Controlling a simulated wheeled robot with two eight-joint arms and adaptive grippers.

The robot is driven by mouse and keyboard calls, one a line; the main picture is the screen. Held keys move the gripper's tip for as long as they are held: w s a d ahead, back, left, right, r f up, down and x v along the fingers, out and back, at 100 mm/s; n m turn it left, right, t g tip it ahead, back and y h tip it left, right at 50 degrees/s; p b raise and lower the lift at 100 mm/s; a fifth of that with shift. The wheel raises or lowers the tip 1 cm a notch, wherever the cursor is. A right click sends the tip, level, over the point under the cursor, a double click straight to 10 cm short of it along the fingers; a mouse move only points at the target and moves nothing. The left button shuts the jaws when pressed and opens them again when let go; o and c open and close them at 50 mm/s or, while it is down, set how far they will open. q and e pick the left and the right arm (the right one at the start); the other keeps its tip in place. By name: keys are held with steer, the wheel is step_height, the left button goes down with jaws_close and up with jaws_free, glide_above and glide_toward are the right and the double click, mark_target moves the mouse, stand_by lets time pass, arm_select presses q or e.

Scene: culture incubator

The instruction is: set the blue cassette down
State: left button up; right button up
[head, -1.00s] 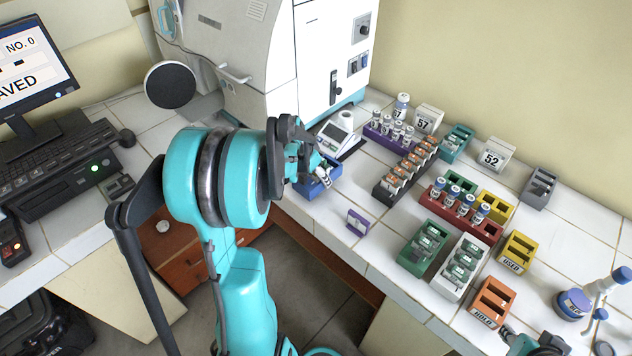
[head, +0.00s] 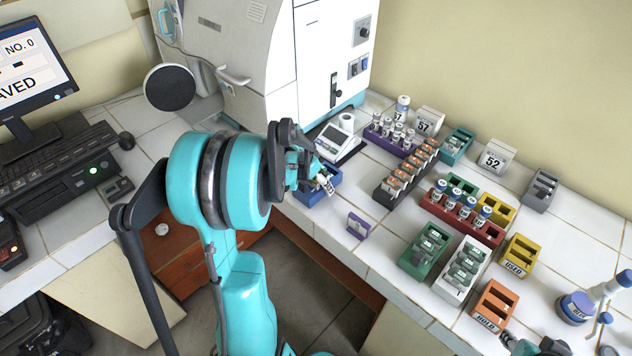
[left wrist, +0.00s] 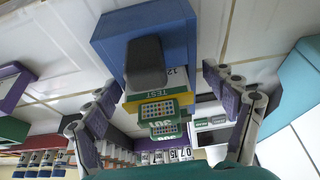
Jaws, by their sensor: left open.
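The blue cassette (head: 314,192), an open-topped blue box, is at the counter's front edge, below the small white scale. It also shows at the top of the left wrist view (left wrist: 175,35), with a dark grey piece in front of it. My left gripper (head: 308,172) is right at the cassette and hides part of it. In the left wrist view its two fingers (left wrist: 170,115) are spread apart, with green-and-white labelled pieces showing between them. I cannot tell whether these lie in the cassette. My right gripper (head: 512,342) shows only in part at the bottom right.
A white scale (head: 333,138) stands just behind the cassette. An orange-capped vial rack (head: 384,197) and a purple holder (head: 357,226) are to the right. Green (head: 412,262), white (head: 446,288) and red (head: 484,238) racks stand further right.

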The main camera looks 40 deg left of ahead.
arm_select(q)
steer(key=p+v, duration=0.3)
steer(key=v, duration=0.7)
steer(key=shift+r+p, duration=0.25)
steer(key=shift+p, duration=0.1)
steer(key=s+d+r+t, duration=0.1)
steer(key=s+d, duration=0.2)
steer(key=d, duration=0.5)
steer(key=s+d+r, duration=0.2)
steer(key=s+d, duration=0.2)
steer(key=d, duration=0.4)
steer(key=s+d+r+n+t, duration=0.1)
steer(key=s+d, duration=0.3)
steer(key=d, duration=0.5)
steer(key=shift+r+t, duration=0.3)
steer(key=shift+r, duration=0.1)
steer(key=shift+s, duration=0.15)
